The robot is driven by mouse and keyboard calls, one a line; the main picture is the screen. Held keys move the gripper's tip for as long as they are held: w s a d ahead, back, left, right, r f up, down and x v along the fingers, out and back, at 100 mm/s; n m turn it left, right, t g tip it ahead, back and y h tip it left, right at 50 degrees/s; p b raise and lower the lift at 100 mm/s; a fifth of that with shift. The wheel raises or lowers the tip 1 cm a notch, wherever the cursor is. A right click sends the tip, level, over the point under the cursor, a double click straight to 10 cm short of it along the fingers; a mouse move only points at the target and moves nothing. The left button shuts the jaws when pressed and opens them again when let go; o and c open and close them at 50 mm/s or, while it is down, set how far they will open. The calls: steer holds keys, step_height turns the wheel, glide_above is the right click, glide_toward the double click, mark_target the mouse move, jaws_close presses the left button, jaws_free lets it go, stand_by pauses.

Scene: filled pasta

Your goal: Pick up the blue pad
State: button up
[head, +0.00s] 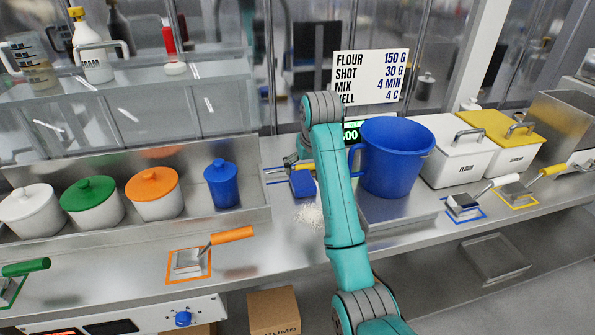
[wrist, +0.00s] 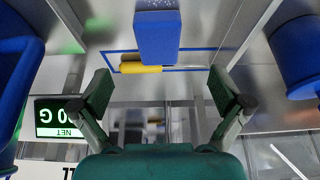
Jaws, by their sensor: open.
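The blue pad (head: 302,184) is a small block on the steel counter, left of the big blue jug, beside some spilled white powder. In the wrist view the blue pad (wrist: 157,32) is at the top middle, with white specks at its upper edge. My gripper (wrist: 160,90) is open and empty, its two fingers spread left and right, and the pad lies beyond the fingertips. In the head view my gripper (head: 291,162) is partly hidden by my arm, just behind the pad. A yellow-handled tool (wrist: 140,68) lies beside the pad, inside a blue outline.
The big blue jug (head: 390,157) stands close on the right, with a lit display (head: 351,133) behind it. A blue lidded canister (head: 222,184) stands to the left. White powder (head: 309,214) lies in front of the pad.

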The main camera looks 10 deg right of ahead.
mark_target(304, 181)
steer(key=shift+w+f, duration=0.35)
steer(key=shift+w, duration=0.25)
steer(key=x, duration=1)
steer(key=shift+d, duration=0.15)
steer(key=shift+c, duration=0.3)
steer(key=c, duration=1.1)
